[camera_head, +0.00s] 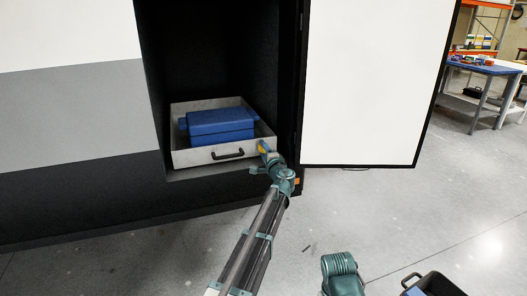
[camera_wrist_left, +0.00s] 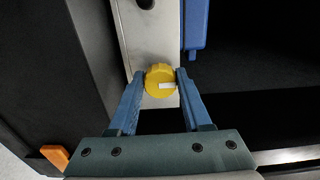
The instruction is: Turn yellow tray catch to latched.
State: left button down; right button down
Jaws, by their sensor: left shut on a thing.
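The yellow tray catch (camera_wrist_left: 160,80) is a round ribbed knob with a white bar on its face, on the tray's front wall. In the left wrist view the white bar lies level and points right. My left gripper (camera_wrist_left: 161,84) has one finger on each side of the knob and is shut on it. My right gripper is not in view.
A blue case (camera_head: 222,126) sits in the tray, which has a black handle (camera_head: 228,154). The tray stands in a dark locker; its white door (camera_head: 375,80) is open on the right. A black bin (camera_head: 437,284) stands on the floor at lower right.

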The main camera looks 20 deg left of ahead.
pick_arm(q)
jog(key=shift+c, duration=1.7)
grip_release()
jog(key=v, duration=1.3)
jog(key=shift+s+d, duration=0.2)
jog(key=shift+s, duration=0.15)
jog(key=shift+f, duration=0.1)
